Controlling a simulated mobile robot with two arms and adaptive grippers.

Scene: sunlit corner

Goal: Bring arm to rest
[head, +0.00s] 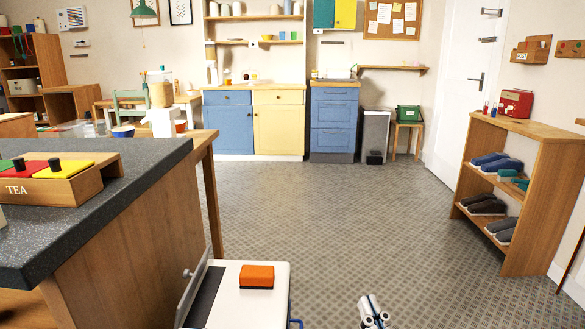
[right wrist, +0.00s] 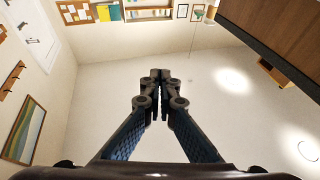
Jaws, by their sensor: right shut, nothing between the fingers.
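My right gripper (head: 374,312) shows at the bottom edge of the head view, right of centre, over the patterned floor. In the right wrist view its two fingers (right wrist: 160,76) meet at the tips, with nothing between them. The rest of the right arm is below the head view's frame. My left gripper and left arm are not in the head view.
A white unit (head: 274,312) carrying an orange block (head: 257,276) stands just left of my right gripper. A dark-topped counter (head: 110,212) fills the left side. A wooden shoe rack (head: 529,231) stands at the right. The middle floor (head: 340,215) is clear.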

